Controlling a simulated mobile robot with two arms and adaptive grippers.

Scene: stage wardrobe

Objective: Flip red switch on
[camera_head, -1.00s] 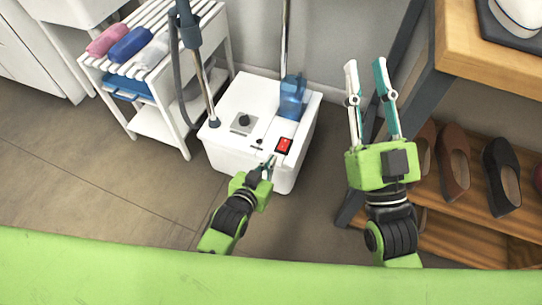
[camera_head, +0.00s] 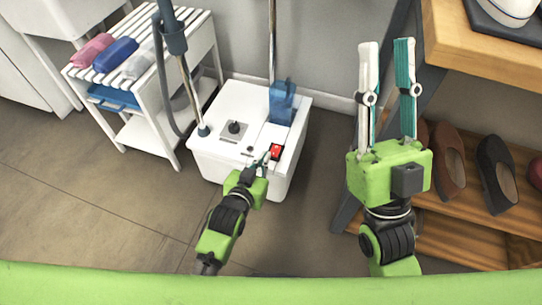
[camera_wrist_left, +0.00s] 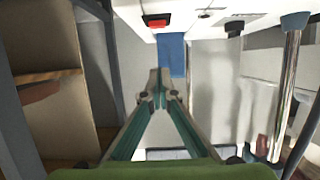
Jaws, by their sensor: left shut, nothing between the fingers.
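The red switch (camera_head: 276,151) is on the top of a white boxy machine (camera_head: 230,162), near its front right edge. My left gripper (camera_head: 267,156) is shut and empty, its fingertips at the left side of the switch. I cannot tell whether they touch it. In the left wrist view the switch (camera_wrist_left: 157,21) is at the top, beyond the shut fingertips (camera_wrist_left: 160,72). The switch's rocker position is too small to tell. My right gripper (camera_head: 387,45) is open and empty, raised to the right of the machine.
A white slatted cart (camera_head: 150,75) with rolled towels stands to the left. A wooden shelf with shoes (camera_head: 497,170) is to the right. The floor at front left is clear.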

